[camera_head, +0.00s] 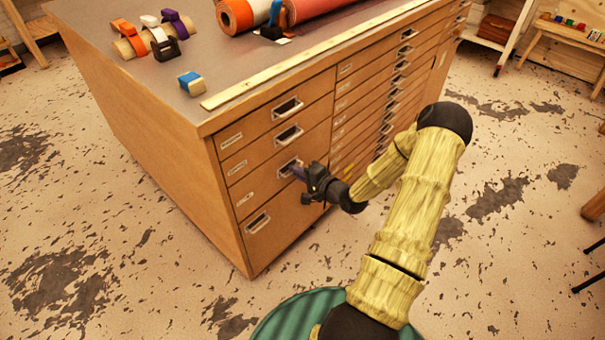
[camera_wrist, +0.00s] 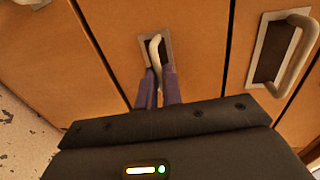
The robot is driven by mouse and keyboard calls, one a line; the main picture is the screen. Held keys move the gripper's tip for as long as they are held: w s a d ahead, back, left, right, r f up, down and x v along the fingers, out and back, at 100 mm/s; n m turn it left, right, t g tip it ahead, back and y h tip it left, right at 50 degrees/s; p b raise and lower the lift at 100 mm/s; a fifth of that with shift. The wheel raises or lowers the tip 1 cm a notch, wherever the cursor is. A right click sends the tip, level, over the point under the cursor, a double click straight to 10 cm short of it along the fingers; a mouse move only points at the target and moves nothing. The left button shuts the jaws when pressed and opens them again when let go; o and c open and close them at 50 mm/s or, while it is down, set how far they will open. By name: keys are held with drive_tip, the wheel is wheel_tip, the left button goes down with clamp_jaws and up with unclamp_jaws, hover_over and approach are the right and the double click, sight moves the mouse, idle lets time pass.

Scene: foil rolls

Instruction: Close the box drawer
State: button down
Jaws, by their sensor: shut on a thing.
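The wooden cabinet (camera_head: 185,160) has several drawers on its front. The left column holds stacked drawers with metal handles. My gripper (camera_head: 298,171) is at the handle of the third drawer (camera_head: 262,183) from the top in that column. In the wrist view, my gripper's purple fingers (camera_wrist: 157,88) are shut on this metal handle (camera_wrist: 155,48). The drawer fronts look about flush with one another; a small gap is hard to tell. My gripper and wrist hide part of the drawer's right end in the head view.
Another drawer handle (camera_wrist: 285,48) is at the right in the wrist view. Tape rolls (camera_head: 152,38), a blue-banded block (camera_head: 191,83), large foil rolls (camera_head: 290,12) and a long wooden ruler (camera_head: 320,57) lie on the cabinet top. The floor in front is clear.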

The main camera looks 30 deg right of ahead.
drive_tip(key=shift+w+r, duration=0.15)
drive_tip(key=c, duration=1.6)
unclamp_jaws()
drive_tip(key=shift+w+a, duration=0.1)
drive_tip(key=shift+o, duration=0.2)
drive_tip(key=p+v, duration=0.3)
drive_tip(key=v, duration=1.4)
drive_tip(key=shift+s, duration=0.25)
